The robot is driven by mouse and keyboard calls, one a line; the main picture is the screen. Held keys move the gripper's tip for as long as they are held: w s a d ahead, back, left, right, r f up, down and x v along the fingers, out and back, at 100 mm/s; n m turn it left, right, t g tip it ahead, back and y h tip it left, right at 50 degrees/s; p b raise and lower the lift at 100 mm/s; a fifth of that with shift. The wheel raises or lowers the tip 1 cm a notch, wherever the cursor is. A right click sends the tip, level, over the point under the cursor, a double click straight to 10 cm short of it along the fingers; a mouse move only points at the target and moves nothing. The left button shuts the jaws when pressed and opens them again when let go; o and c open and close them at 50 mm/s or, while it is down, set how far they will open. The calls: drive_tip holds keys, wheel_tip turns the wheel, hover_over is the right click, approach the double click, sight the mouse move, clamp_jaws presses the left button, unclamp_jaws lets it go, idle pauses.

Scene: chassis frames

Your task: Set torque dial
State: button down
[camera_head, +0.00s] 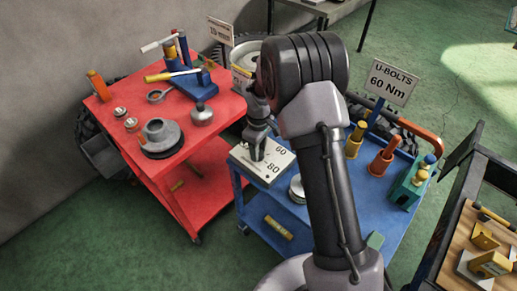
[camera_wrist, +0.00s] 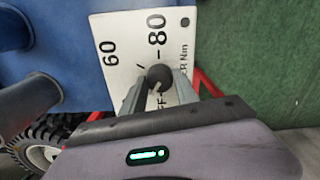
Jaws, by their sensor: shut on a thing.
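The torque dial's white plate (camera_head: 262,163) lies on the near left corner of the blue cart, with "60" and "80" printed on it. In the wrist view the plate (camera_wrist: 133,42) shows "60", "80" and part of "OFF". The dark round knob (camera_wrist: 160,77) stands on the plate. My gripper (camera_head: 257,153) is over the plate, and in the wrist view its fingers (camera_wrist: 160,92) are closed around the knob. The fingers hide part of the knob and the plate's lower markings. Which mark the knob points to cannot be told.
A sign reading "U-BOLTS 60 Nm" (camera_head: 390,82) stands at the back of the blue cart (camera_head: 317,238). A silver round tin (camera_head: 297,188) sits close right of the plate. Orange and yellow handled tools (camera_head: 384,157) stand farther right. A red cart (camera_head: 215,133) with tools is at left.

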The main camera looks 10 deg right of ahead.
drive_tip(key=m, duration=0.8)
drive_tip(key=m+b, duration=0.1)
drive_tip(key=m, duration=0.3)
drive_tip(key=shift+m, duration=0.3)
drive_tip(key=shift+m+b, duration=0.3)
drive_tip(key=shift+m, duration=1.6)
drive_tip(key=c, duration=0.9)
unclamp_jaws()
wheel_tip(320, 180, up, 18)
drive_tip(key=p, duration=0.6)
drive_tip(key=shift+f, duration=0.25)
